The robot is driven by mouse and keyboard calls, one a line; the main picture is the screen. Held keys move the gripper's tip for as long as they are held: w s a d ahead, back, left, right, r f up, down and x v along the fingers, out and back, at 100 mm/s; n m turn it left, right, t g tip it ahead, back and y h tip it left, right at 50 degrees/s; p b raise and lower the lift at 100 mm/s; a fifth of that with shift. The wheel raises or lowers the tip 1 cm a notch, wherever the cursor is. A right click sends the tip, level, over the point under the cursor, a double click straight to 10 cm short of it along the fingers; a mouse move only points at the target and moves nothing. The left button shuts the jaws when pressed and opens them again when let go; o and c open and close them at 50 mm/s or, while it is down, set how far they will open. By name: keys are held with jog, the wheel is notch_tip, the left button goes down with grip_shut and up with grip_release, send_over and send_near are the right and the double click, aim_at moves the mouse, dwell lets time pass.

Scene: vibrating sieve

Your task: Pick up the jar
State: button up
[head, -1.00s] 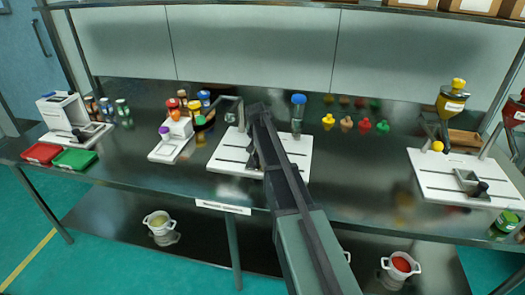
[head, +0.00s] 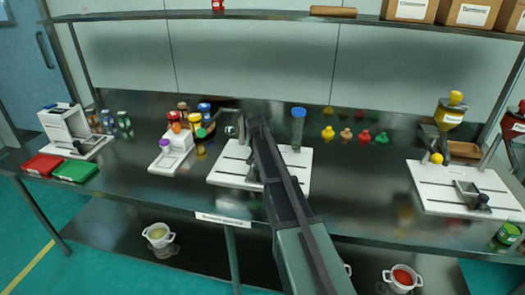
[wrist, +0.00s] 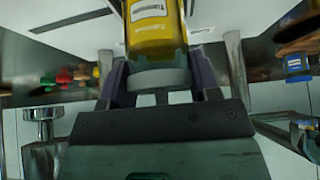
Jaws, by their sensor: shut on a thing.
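My gripper (wrist: 160,88) is shut on a yellow jar (wrist: 157,45) in the wrist view. The jar has a white label and a pale grey band, and the two purple fingers stand on either side of that band. The top of the jar runs out of the frame. In the head view my arm hides the gripper and the held jar, above the middle white board (head: 228,178).
A blue-capped clear tube (head: 298,128) stands on the middle board's right side. Several capped jars (head: 195,118) stand to the left around a small white device (head: 175,148). Coloured stoppers (head: 345,134) line the back. A yellow hopper stand (head: 450,115) is at right.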

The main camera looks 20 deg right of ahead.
notch_tip(320, 180, up, 20)
jog(key=p, duration=1.9)
jog(key=shift+p, duration=0.35)
jog(key=shift+f, duration=0.1)
